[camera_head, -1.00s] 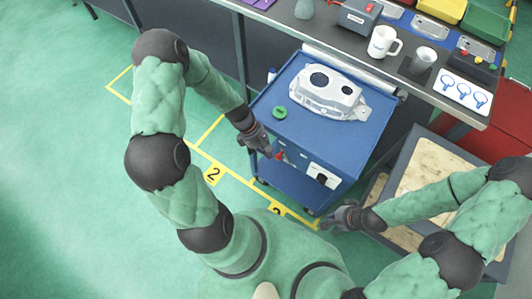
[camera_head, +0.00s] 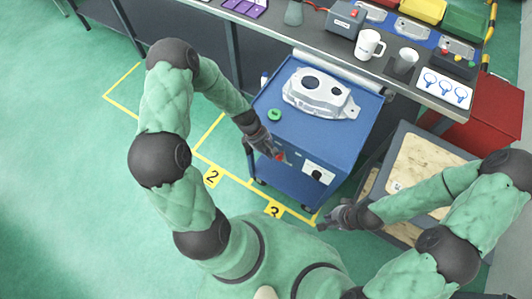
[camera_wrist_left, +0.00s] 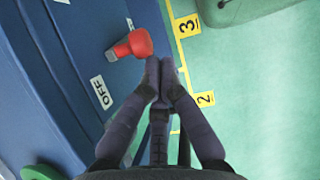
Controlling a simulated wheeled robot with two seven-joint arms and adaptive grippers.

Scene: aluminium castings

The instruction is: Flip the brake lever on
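The brake lever has a red knob (camera_head: 280,157) and sits on the front side of the blue cart (camera_head: 345,140). In the left wrist view the red knob (camera_wrist_left: 132,43) is on a short grey stem, above an "OFF" label (camera_wrist_left: 101,92). My left gripper (camera_head: 273,151) is at the cart's front, right beside the lever. In the wrist view its fingertips (camera_wrist_left: 161,62) are together, just right of the knob, with nothing seen between them. Whether they touch the knob is unclear. My right gripper (camera_head: 325,216) is low at the right, away from the lever; its fingers are too small to judge.
A grey casting (camera_head: 320,93) and a green ring (camera_head: 274,115) lie on the cart top. A workbench (camera_head: 300,32) stands behind. A grey crate with wooden panels (camera_head: 425,160) is at the right. Open green floor (camera_head: 70,180) lies left.

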